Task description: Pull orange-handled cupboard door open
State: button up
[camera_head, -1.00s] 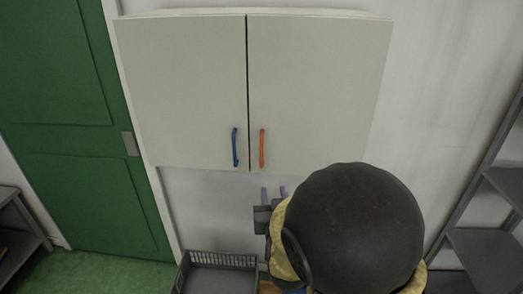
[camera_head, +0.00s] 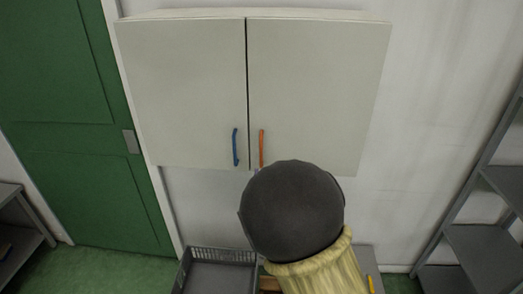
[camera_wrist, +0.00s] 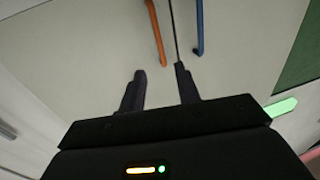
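The wall cupboard has two pale grey doors, both shut. The right door (camera_head: 318,90) carries a vertical orange handle (camera_head: 261,147) near its lower inner edge. In the wrist view the orange handle (camera_wrist: 155,32) lies just ahead of the fingertips, its near end lined up with the gap between them. My gripper (camera_wrist: 160,76) is open and empty, its two dark fingers apart. I cannot tell whether it touches the handle. In the head view my arm hides the gripper, just below the orange handle.
A blue handle (camera_head: 235,147) on the left door (camera_head: 185,90) is close beside the orange one. A grey crate (camera_head: 217,257) stands below. A green door (camera_head: 70,120) is at left, grey shelving (camera_head: 485,250) at right.

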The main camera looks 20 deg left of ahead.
aim_at(261, 151)
jog(key=p+x, duration=0.4)
jog(key=x, duration=0.6)
jog(key=shift+w+a, duration=0.1)
jog(key=shift+w, duration=0.1)
grip_shut()
